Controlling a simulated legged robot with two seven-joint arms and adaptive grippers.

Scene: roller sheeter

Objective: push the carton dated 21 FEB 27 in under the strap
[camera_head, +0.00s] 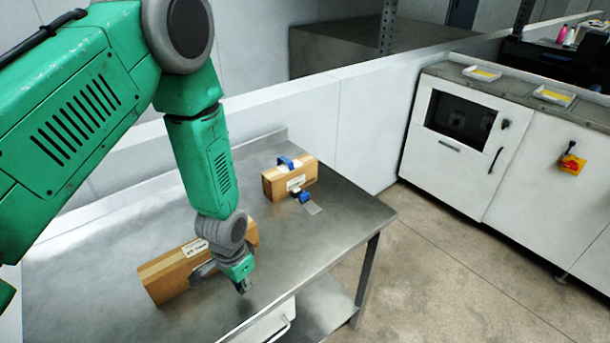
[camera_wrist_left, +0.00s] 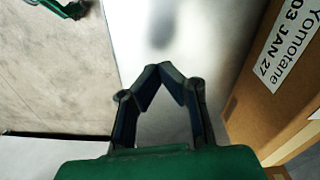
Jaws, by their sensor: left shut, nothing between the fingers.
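My left gripper (camera_head: 243,287) is shut and empty, low over the steel table beside the right part of the near brown carton (camera_head: 165,281). In the left wrist view its two fingertips (camera_wrist_left: 160,70) meet. The brown carton on the right of that view (camera_wrist_left: 275,85) has a label reading "Yomotane 03 JAN 27". A second carton (camera_head: 274,187) stands farther back with a white label too small to read. Blue pieces (camera_head: 287,162) sit on its top and front; I cannot tell whether they are the strap. No 21 FEB 27 date is readable. My right gripper is not identifiable.
The steel table (camera_head: 345,215) has free room between the cartons and toward its right edge. A grey strip (camera_head: 312,208) lies in front of the far carton. A white low wall (camera_head: 365,120) runs behind. White cabinets (camera_head: 545,165) stand across the floor.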

